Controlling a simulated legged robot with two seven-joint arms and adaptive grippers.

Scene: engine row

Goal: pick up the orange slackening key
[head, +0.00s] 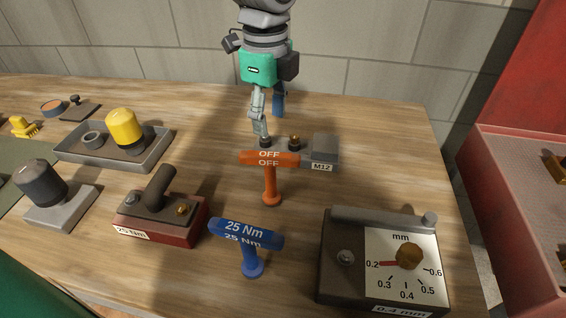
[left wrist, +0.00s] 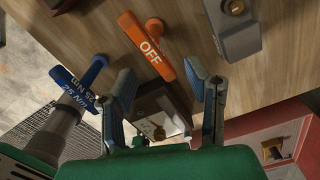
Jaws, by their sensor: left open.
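The orange slackening key (head: 269,176) is a T-shaped key marked OFF. It stands upright on the wooden bench in the middle of the head view. Its crossbar is also seen in the left wrist view (left wrist: 148,45). My left gripper (head: 269,122) reaches in from the top of the head view, on the far side of the key. In the left wrist view its two fingers (left wrist: 158,72) are spread apart with nothing held between them. The key's crossbar appears just beyond the fingertips, apart from them. My right gripper is in neither view.
A blue 25 Nm key (head: 248,244) stands in front of the orange one. A grey M12 block (head: 322,150) is just behind it. A gauge block (head: 345,285) sits front right, a red-based block (head: 165,225) left, and a tray (head: 75,155) far left.

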